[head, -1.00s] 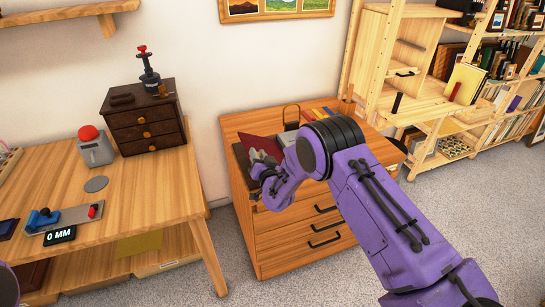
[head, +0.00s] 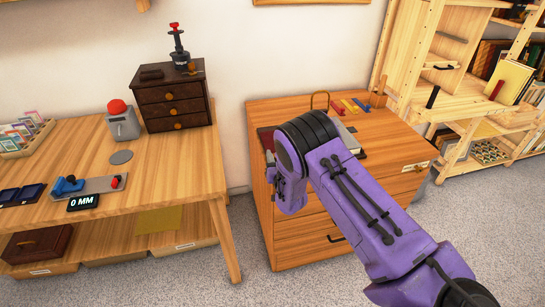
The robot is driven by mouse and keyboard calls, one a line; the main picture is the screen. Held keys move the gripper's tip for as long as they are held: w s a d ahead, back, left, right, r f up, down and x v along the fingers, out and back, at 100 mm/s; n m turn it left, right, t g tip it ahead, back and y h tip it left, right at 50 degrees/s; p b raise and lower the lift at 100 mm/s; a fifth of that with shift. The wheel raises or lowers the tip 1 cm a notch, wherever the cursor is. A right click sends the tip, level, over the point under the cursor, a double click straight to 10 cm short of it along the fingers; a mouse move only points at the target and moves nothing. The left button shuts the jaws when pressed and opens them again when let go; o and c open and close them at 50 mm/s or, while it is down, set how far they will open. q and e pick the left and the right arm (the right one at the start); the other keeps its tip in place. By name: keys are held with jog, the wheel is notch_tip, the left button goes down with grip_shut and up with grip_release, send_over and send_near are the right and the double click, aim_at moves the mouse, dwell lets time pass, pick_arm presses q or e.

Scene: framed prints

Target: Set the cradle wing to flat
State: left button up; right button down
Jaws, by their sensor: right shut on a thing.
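The cradle stands on top of the wooden drawer chest, mostly hidden behind my right arm. A dark red panel (head: 265,138), which looks like its wing, shows at the chest's left edge. The wing's exact angle cannot be told. My right gripper (head: 271,162) is at the chest's left front edge, just below this panel, with its fingers largely hidden by its wrist. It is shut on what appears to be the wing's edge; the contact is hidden. A grey-white block (head: 347,138) shows to the right of my wrist. My left gripper is out of view.
The drawer chest (head: 290,240) also carries coloured strips (head: 352,106) and a brass-coloured loop (head: 320,100) at the back. A table (head: 185,170) on the left holds a dark small cabinet (head: 173,98) and a red-buttoned device (head: 122,120). A floor gap separates table and chest.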

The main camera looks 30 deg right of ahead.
jog(key=shift+a+f, duration=0.1)
jog(key=shift+f, duration=0.1)
jog(key=c, duration=1)
grip_release()
jog(key=shift+o, duration=0.2)
jog(key=shift+s, duration=0.1)
jog(key=v, duration=1)
jog(key=shift+b, duration=0.45)
jog(key=shift+s+a, duration=0.1)
jog(key=shift+s, duration=0.05)
jog(key=s+a+f+m+g+y, duration=0.1)
jog(key=s+f+g, duration=0.7)
jog(key=s+f, duration=0.8)
jog(key=s+a+f+g, duration=0.1)
jog(key=s+a+g, duration=0.1)
jog(key=s, duration=0.6)
jog(key=s+a+f+g+y, duration=0.1)
jog(key=s+g, duration=0.3)
jog(key=s, duration=0.5)
jog(key=shift+a+f+m, duration=0.4)
jog(key=shift+a+f, duration=0.1)
jog(key=shift+f, duration=0.25)
